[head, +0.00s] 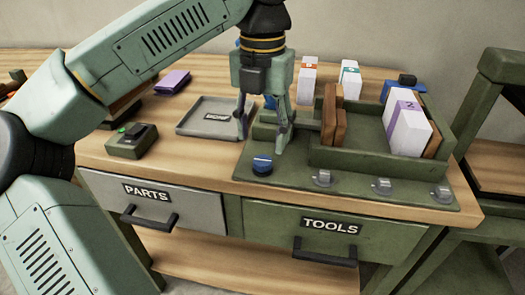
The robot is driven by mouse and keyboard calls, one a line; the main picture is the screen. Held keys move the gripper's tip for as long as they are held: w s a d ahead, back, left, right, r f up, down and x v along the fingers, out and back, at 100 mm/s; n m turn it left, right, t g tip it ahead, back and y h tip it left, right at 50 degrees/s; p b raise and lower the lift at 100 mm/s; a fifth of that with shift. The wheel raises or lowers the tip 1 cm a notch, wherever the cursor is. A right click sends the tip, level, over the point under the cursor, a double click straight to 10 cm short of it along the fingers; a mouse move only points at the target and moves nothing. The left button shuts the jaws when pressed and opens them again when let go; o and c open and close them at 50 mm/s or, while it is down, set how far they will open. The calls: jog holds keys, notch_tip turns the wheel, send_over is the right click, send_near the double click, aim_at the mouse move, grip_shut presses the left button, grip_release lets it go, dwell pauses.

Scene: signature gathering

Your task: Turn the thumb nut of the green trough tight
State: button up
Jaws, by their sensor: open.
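The green trough (330,158) stands at the right of the bench on a green base plate (345,186). It holds brown boards (334,118) at its left and a white block with a purple band marked 2 (407,128) at its right. A round blue knob (262,165) sits at the plate's front left corner; it may be the thumb nut, but I cannot tell for sure. My gripper (262,131) points down, open, above and just behind this knob. No thing shows between its fingers. My gripper partly hides a blue part (270,102) behind it.
Several grey fittings (382,186) line the plate's front edge. A grey tray (207,118) lies left of my gripper, with a green box (132,141) farther left. White blocks (307,80) stand behind the trough. Drawers labelled PARTS (160,205) and TOOLS (340,235) are below.

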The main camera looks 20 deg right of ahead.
aim_at(262, 160)
jog(key=shift+f, duration=2.7)
jog(key=shift+c, duration=0.5)
jog(key=c, duration=1)
